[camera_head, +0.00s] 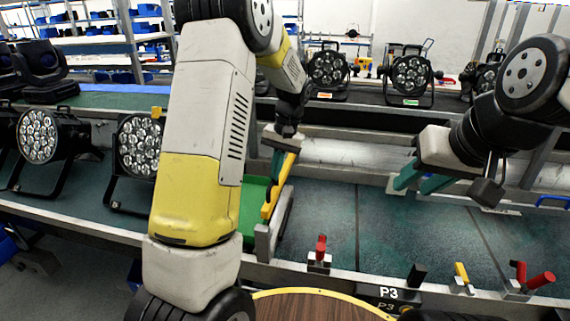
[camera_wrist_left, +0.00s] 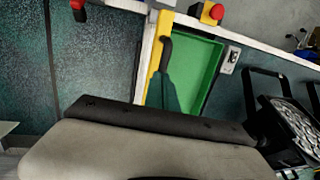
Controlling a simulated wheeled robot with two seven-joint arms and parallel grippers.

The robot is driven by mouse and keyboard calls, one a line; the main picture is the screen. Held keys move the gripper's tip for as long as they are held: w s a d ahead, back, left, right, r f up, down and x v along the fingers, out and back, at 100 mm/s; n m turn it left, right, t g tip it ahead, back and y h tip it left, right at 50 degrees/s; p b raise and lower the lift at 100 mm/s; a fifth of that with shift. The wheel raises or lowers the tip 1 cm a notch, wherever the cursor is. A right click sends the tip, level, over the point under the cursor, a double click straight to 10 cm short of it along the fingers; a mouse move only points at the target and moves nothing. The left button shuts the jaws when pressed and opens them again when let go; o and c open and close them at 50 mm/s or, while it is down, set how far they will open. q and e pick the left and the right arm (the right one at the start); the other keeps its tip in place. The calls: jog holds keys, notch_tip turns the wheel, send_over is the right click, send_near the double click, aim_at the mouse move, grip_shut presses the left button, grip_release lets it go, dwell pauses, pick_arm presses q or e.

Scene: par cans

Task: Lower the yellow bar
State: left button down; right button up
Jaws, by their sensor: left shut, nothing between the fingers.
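The yellow bar (camera_head: 278,192) slants up and away from the table's front edge, beside a green tray (camera_head: 254,205). In the left wrist view the yellow bar (camera_wrist_left: 155,75) runs along the green tray (camera_wrist_left: 198,68), with a black handle (camera_wrist_left: 165,55) by it. My left gripper (camera_head: 277,165) is shut and empty, its teal fingers close beside the bar's upper end; I cannot tell if they touch it. My right gripper (camera_head: 422,181) is open and empty above the table at the right, well apart from the bar.
Red-handled clamps (camera_head: 320,248) and a yellow-handled one (camera_head: 461,272) line the front edge. Par cans stand at the left (camera_head: 138,145) and at the back (camera_head: 410,75). A red button (camera_wrist_left: 214,11) is by the tray. The green tabletop (camera_head: 330,220) is clear between the grippers.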

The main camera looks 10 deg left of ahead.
aim_at(273, 195)
pick_arm(q)
jog(key=shift+f, duration=0.15)
jog(key=f, duration=0.2)
jog(key=s+f, duration=0.1)
jog(key=shift+s+f, duration=0.1)
jog(key=shift+f, duration=0.25)
jog(key=shift+s+f, duration=0.3)
jog(key=shift+f, duration=0.15)
jog(key=shift+w+r, duration=0.1)
jog(key=shift+r, duration=0.35)
jog(key=s+v, duration=0.1)
jog(key=v, duration=1.2)
jog(key=s+r+t+h, duration=0.2)
jog(key=s+r+t, duration=0.1)
jog(key=s, duration=0.8)
jog(key=s+r+t+h, duration=0.2)
jog(key=s+r+t, duration=0.2)
jog(key=s, duration=0.8)
jog(key=shift+r, duration=0.65)
